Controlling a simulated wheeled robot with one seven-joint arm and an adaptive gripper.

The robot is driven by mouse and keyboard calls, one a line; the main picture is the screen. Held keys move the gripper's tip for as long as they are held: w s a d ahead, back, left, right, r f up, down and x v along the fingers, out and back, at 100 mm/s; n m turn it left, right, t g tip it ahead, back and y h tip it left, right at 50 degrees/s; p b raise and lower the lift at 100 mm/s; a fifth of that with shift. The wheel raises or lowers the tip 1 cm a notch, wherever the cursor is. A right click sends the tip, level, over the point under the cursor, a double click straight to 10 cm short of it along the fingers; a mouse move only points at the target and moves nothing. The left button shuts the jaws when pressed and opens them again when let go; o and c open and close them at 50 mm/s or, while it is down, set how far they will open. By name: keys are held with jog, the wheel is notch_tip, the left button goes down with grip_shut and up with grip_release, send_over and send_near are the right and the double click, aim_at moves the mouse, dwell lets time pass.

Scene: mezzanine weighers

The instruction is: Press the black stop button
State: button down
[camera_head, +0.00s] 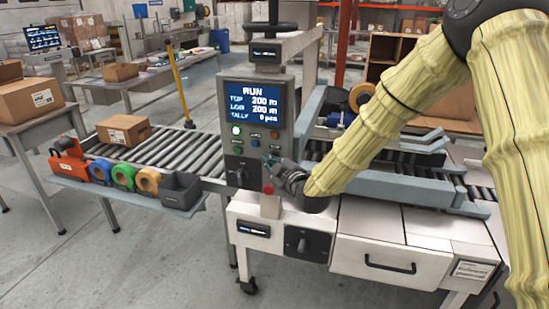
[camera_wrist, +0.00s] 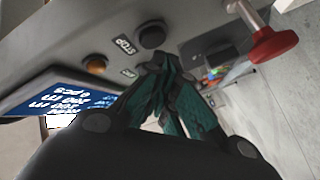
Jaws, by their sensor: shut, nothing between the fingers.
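The black stop button (camera_wrist: 151,36) shows in the wrist view as a dark round cap on the grey control panel (camera_wrist: 60,50), beside a label reading STOP. My gripper (camera_wrist: 164,64) has its green-padded fingers together and empty. In the picture its tips are just below the button; I cannot tell whether they touch the panel. In the head view my gripper (camera_head: 270,164) is at the lower right of the control panel (camera_head: 225,110), and the stop button cannot be made out there. The panel screen (camera_head: 254,104) reads RUN, with a tally of 0 pcs.
An amber button (camera_wrist: 96,63) sits near the stop button, and a red handle (camera_wrist: 272,45) sticks out close by. A lit green button (camera_head: 236,130) is on the panel. A roller conveyor (camera_head: 165,152) carries a carton (camera_head: 124,130) on the left. Open floor lies at front left.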

jog(key=shift+w+d, duration=0.1)
jog(key=shift+w, duration=0.25)
jog(key=shift+w+d, duration=0.15)
jog(key=shift+w, duration=0.25)
dwell(0.8)
jog(key=shift+s, duration=0.15)
dwell(0.3)
jog(key=shift+s+a+b, duration=0.3)
jog(key=shift+s+b, duration=0.05)
jog(key=shift+s, duration=0.35)
jog(key=s, duration=0.1)
jog(key=s+a, duration=0.1)
jog(key=s, duration=0.2)
jog(key=shift+s+a+b, duration=0.25)
jog(key=shift+s+b, duration=0.05)
jog(key=shift+s, duration=0.05)
dwell(0.6)
